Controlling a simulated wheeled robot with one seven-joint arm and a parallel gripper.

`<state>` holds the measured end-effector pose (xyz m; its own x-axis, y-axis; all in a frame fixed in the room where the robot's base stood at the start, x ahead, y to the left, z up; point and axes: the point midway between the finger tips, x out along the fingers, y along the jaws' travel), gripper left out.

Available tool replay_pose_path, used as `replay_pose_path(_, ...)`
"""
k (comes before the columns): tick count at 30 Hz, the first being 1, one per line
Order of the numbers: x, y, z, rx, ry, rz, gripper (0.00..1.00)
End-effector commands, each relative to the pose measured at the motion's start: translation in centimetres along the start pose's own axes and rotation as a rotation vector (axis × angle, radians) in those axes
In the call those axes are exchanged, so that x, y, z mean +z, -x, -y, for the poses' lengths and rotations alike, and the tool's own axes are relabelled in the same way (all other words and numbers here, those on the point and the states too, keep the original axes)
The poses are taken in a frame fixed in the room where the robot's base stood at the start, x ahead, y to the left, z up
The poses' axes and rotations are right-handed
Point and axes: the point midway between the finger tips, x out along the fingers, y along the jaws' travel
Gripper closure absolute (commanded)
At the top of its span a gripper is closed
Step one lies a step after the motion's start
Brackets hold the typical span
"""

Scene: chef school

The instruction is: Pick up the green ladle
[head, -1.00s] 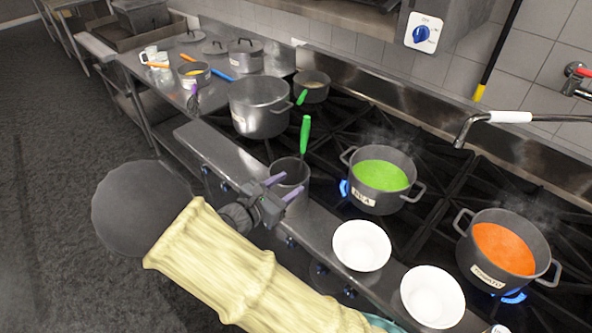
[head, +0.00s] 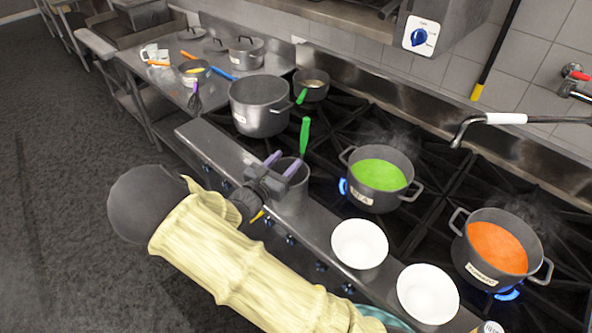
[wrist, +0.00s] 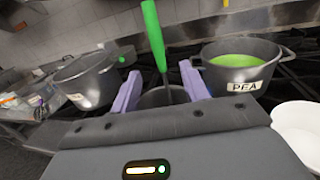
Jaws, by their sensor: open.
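The green ladle (head: 305,137) stands upright in a grey metal container (head: 293,201) on the front ledge of the stove, its green handle pointing up and its lower end hidden inside. In the wrist view the green handle (wrist: 154,36) rises between the two purple fingers, beyond their tips. My gripper (head: 284,163) is open and empty, with its fingers pointing at the container just below the green handle. The container (wrist: 163,97) also shows between the fingers in the wrist view. Another green handle (head: 301,97) shows at the small pan farther back.
A pot of green soup (head: 380,176), labelled PEA, steams on a lit burner right of the container. A pot of orange soup (head: 497,248) stands farther right. Two white bowls (head: 360,244) (head: 428,293) sit along the front ledge. A large empty pot (head: 260,105) stands behind left.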

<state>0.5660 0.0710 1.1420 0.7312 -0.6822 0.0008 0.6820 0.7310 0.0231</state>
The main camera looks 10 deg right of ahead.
Motion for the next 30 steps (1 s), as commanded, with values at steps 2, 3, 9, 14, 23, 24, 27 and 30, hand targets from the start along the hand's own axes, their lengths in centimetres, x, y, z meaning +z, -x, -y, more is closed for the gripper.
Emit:
replay_pose_path(2, 0.3, -1.6, 0.1, -0.004, 0.001, 0.001, 0.55)
replay_pose_path(3, 0.3, -2.3, 0.1, -0.003, 0.002, 0.000, 0.55)
replay_pose_path(9, 0.2, -4.9, 0.1, -0.002, 0.001, 0.000, 0.55)
replay_pose_path(14, 0.0, -5.2, 0.0, 0.001, -0.001, -0.001, 0.55)
replay_pose_path(23, 0.2, -5.7, 0.0, -0.001, 0.000, -0.001, 0.55)
replay_pose_path(24, 0.4, -6.0, 0.0, -0.002, 0.000, -0.001, 0.55)
replay_pose_path(27, 0.8, -7.2, -0.1, -0.002, 0.000, 0.000, 0.55)
replay_pose_path(30, 1.0, -8.5, -0.2, -0.002, 0.001, 0.000, 0.55)
